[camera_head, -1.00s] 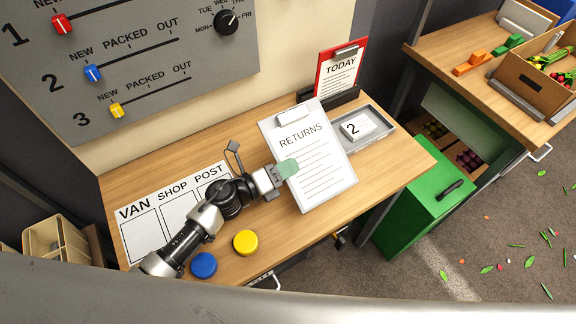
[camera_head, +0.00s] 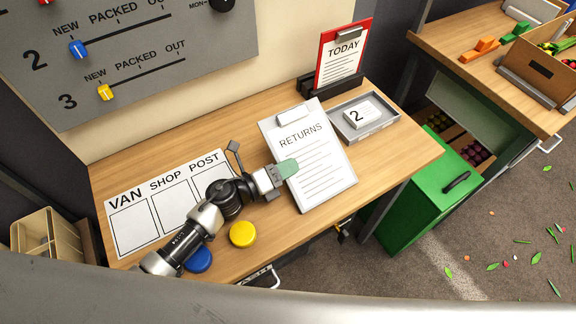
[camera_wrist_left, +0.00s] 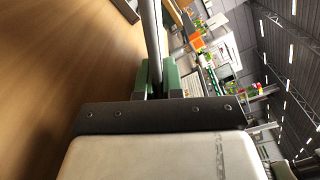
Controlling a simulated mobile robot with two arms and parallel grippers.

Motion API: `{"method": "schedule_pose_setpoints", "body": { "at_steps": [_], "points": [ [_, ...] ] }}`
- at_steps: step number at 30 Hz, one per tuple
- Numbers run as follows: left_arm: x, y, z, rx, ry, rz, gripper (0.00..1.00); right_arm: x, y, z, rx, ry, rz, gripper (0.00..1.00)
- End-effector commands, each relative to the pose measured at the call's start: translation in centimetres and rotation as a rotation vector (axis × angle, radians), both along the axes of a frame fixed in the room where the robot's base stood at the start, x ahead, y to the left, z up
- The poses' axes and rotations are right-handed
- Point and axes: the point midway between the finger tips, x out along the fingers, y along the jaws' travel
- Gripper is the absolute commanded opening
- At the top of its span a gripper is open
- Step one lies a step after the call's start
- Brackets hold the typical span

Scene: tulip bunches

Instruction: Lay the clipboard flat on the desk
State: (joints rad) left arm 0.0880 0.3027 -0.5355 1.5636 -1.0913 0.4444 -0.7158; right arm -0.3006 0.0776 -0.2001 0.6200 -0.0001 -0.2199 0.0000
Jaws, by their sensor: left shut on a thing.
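The clipboard (camera_head: 318,165) is a white board with a sheet headed RETURNS and a pale clip at its far end. It is over the right half of the desk (camera_head: 375,165), face up. My left gripper (camera_head: 288,169), with green fingertips, is shut on its left edge. In the left wrist view the clipboard (camera_wrist_left: 152,45) shows edge-on between the green fingertips (camera_wrist_left: 156,80), and it looks close to level. The desk top (camera_wrist_left: 60,70) lies to one side of it there. The gap under the clipboard is hard to judge. My right gripper is not in view.
A grey tray (camera_head: 382,124) with a "2" block and a red TODAY board (camera_head: 342,55) in a dark stand are just beyond the clipboard. The VAN SHOP POST sheet (camera_head: 135,228), a yellow button (camera_head: 243,234) and a blue button (camera_head: 199,261) are left. A green bin (camera_head: 425,195) stands right.

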Motion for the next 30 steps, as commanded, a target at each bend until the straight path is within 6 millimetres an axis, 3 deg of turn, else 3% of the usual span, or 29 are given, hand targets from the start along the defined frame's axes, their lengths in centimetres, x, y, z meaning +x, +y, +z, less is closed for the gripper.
{"method": "schedule_pose_setpoints", "body": {
  "at_steps": [15,16,21,30],
  "points": [
    [0.02,0.0,-0.88,-0.001,-0.001,0.0,0.0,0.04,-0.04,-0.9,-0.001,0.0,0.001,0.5],
    [0.02,-0.01,-0.74,-0.001,-0.002,0.0,0.12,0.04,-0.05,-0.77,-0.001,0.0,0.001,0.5],
    [0.01,0.0,-0.73,0.0,-0.001,-0.001,0.37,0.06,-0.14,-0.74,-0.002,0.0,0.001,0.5],
    [-0.01,0.0,-0.79,0.0,0.0,0.0,0.37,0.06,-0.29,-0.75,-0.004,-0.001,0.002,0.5]
  ]
}}
